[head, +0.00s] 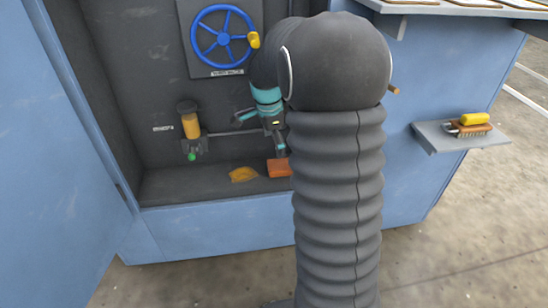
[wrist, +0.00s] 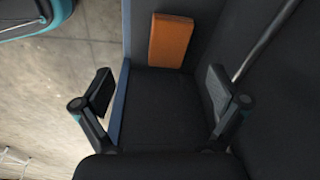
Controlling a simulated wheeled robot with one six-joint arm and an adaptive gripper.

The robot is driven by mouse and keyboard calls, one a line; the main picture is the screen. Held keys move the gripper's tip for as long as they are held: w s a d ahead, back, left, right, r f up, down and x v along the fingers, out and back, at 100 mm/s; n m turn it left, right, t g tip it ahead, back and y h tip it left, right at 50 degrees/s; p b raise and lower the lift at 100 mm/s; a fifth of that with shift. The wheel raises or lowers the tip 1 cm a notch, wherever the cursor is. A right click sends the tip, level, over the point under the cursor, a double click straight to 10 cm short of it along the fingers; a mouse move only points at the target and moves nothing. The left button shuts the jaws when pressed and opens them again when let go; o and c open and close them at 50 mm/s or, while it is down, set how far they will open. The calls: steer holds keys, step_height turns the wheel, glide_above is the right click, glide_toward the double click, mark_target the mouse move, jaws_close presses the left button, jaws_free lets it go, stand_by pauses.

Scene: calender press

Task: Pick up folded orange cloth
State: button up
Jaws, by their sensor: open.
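The folded orange cloth (head: 279,168) appears as a flat-sided orange block on the floor of the dark recess, partly hidden behind my arm in the head view. In the wrist view the orange cloth (wrist: 171,40) lies near the top, beyond the fingertips and above the middle of the gap. My gripper (head: 262,133) is inside the recess, above the cloth and apart from it. In the wrist view my gripper (wrist: 158,92) has its two fingers spread wide with nothing between them.
A crumpled yellow-orange piece (head: 243,175) lies left of the cloth. A blue handwheel (head: 222,34), a yellow cylinder with a green tip (head: 191,125) and a thin rod (head: 225,132) are on the back wall. A brush (head: 470,129) lies on a right side shelf (head: 440,139).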

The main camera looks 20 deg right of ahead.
mark_target(282, 164)
steer(key=w+d+f+m, duration=0.2)
steer(key=f, duration=0.1)
steer(key=shift+w+d+g, duration=0.1)
steer(key=shift+g, duration=0.2)
steer(key=shift+s+d+f+b, duration=0.1)
steer(key=shift+d+f, duration=0.1)
steer(key=shift+f, duration=1)
steer(key=shift+s+d+f+b, duration=0.1)
steer(key=shift+d+f+b, duration=0.1)
steer(key=shift+f, duration=1.05)
steer(key=shift+s+d+f+b, duration=0.1)
steer(key=shift+d+f, duration=0.1)
steer(key=shift+f, duration=1)
steer(key=c, duration=1.1)
